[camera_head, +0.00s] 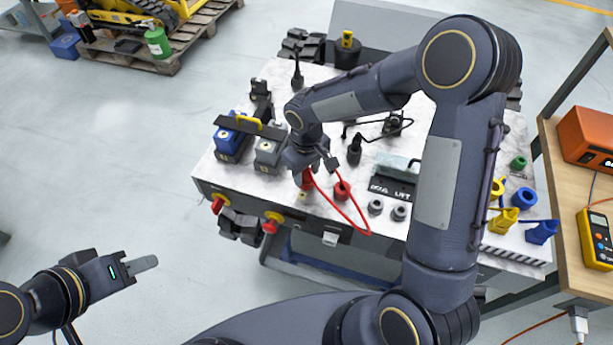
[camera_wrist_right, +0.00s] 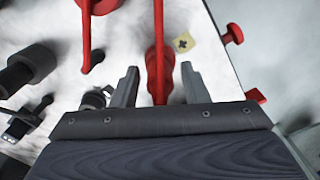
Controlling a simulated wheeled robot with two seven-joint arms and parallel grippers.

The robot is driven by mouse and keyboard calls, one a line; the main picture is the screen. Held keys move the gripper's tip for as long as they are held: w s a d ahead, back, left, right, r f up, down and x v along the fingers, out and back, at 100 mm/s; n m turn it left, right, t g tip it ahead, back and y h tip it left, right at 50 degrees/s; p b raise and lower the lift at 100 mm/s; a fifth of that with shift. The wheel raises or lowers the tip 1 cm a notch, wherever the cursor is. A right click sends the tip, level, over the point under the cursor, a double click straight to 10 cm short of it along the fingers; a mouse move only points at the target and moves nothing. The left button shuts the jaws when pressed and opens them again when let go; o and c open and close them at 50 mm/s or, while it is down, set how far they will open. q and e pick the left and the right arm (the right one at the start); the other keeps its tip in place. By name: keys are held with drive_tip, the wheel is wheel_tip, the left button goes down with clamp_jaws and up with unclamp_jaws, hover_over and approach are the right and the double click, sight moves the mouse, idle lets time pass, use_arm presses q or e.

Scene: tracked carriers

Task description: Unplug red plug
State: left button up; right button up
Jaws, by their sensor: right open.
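A red plug (camera_head: 307,180) stands at the front edge of the white-topped carrier (camera_head: 330,222), partly hidden under my right gripper (camera_head: 312,162). In the right wrist view the red plug (camera_wrist_right: 160,75) lies between the two fingers of my right gripper (camera_wrist_right: 158,70), which are apart, with a gap on each side. A red cable (camera_head: 345,216) loops from it to a second red fitting (camera_head: 342,190) beside it. I cannot tell how deep the plug sits. My left gripper (camera_head: 145,263) is over the floor, far from the carrier; its finger gap does not show.
Blue and grey battery-like blocks (camera_head: 268,152) stand left of the plug, and a black plug (camera_head: 354,150) right of it. Grey round fittings (camera_head: 387,208) sit nearby. Red knobs (camera_head: 271,222) stick out from the front side. A wooden bench (camera_head: 565,180) stands at the right.

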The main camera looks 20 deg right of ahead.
clamp_jaws()
drive_tip(key=shift+r+p, duration=1)
drive_tip(key=shift+r, duration=0.45)
drive_tip(key=shift+r+p, duration=1.2)
drive_tip(key=shift+r, duration=0.6)
drive_tip(key=shift+c, duration=2.2)
unclamp_jaws()
drive_tip(key=c, duration=0.4)
